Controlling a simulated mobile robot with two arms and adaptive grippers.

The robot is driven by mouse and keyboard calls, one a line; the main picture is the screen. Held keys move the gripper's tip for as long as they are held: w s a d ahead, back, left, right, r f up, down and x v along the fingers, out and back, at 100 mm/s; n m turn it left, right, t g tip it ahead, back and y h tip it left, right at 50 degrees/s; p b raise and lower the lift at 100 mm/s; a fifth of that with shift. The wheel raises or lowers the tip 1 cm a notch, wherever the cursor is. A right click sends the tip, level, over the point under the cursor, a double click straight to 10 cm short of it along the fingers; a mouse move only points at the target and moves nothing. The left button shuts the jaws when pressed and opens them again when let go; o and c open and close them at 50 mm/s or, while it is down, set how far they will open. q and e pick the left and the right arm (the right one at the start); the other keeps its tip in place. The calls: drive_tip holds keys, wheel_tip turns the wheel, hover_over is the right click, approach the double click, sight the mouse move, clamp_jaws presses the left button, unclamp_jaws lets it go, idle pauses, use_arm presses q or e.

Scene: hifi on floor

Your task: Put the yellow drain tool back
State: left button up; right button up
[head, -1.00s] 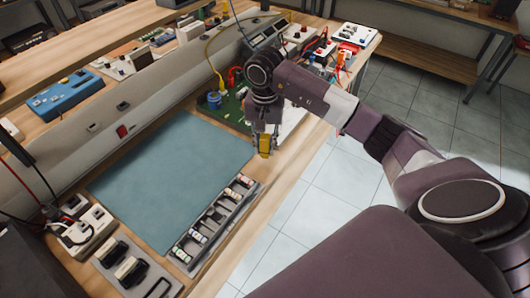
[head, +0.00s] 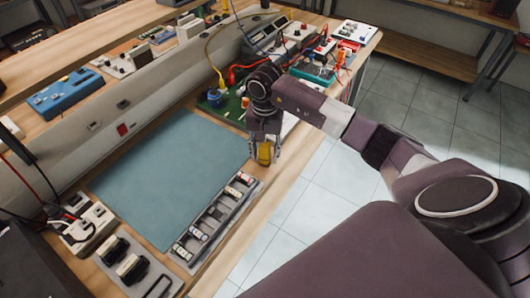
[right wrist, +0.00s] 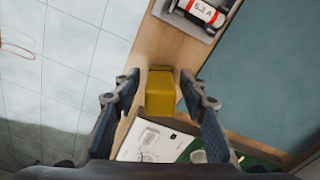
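The yellow drain tool (head: 264,154) shows as a yellow block between the fingers of my right gripper (head: 265,142), over the bench's front edge beyond the narrow slotted rack. In the right wrist view the yellow tool (right wrist: 160,95) lies between the two dark finger pads of the right gripper (right wrist: 160,73), with narrow gaps visible near the tips. It moves along with the gripper, so the gripper appears shut on it. The tool's far end is hidden. My left gripper is not in view.
A slotted rack (head: 207,229) with several small cylinders lies along the front edge beside a bare blue mat (head: 165,175). A green board (head: 234,108) and a white panel (right wrist: 150,139) are close to the gripper. Cables and instruments crowd the far end.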

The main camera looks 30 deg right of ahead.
drive_tip(key=shift+r, duration=0.5)
wheel_tip(320, 180, up, 11)
drive_tip(key=b, duration=0.3)
drive_tip(key=shift+r, duration=0.15)
